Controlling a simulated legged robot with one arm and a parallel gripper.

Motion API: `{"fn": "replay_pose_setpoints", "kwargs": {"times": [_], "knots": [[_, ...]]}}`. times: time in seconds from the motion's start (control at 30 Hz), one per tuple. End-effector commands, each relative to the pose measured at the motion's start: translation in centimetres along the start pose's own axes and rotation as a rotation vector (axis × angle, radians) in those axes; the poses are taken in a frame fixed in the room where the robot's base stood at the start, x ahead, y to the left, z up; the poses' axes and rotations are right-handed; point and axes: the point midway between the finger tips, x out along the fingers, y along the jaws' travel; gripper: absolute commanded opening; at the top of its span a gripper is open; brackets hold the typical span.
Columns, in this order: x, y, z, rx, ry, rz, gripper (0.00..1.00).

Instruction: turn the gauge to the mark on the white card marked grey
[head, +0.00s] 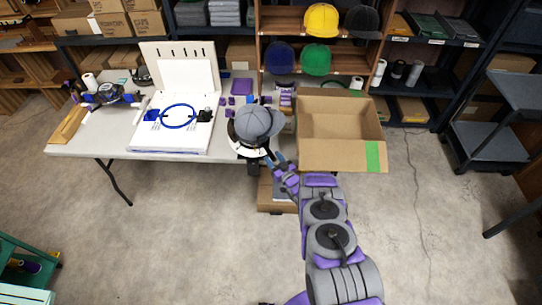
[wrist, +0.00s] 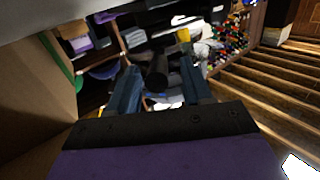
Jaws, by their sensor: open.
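I cannot pick out a gauge or a white card marked grey for certain in either view. On the table in the head view, a white board (head: 170,137) carries a blue ring-shaped cable (head: 180,116) between a blue block and a black part; no writing is legible. A grey cap (head: 259,122) sits at the table's front right edge, with a white rim below it. My gripper (head: 278,163) is just in front of and below the cap. In the wrist view my gripper (wrist: 160,88) is open, with a dark cylinder (wrist: 157,72) showing beyond and between its fingers.
An open cardboard box (head: 340,155) stands right of my gripper. The folding table (head: 85,140) holds purple pieces, a white roll and tools. Shelves behind hold yellow (head: 321,20), blue and green caps.

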Motion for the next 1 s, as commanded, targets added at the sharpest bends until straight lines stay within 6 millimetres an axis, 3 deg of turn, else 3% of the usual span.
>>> {"fn": "replay_pose_setpoints", "kwargs": {"times": [0.6,0.8,1.0], "knots": [[-12.4,0.0,-0.2,0.003,0.0,0.003,0.5],[-14.4,-0.1,0.0,0.002,-0.002,0.0,0.5],[-14.9,-0.1,0.0,0.001,0.0,-0.001,0.5]]}}
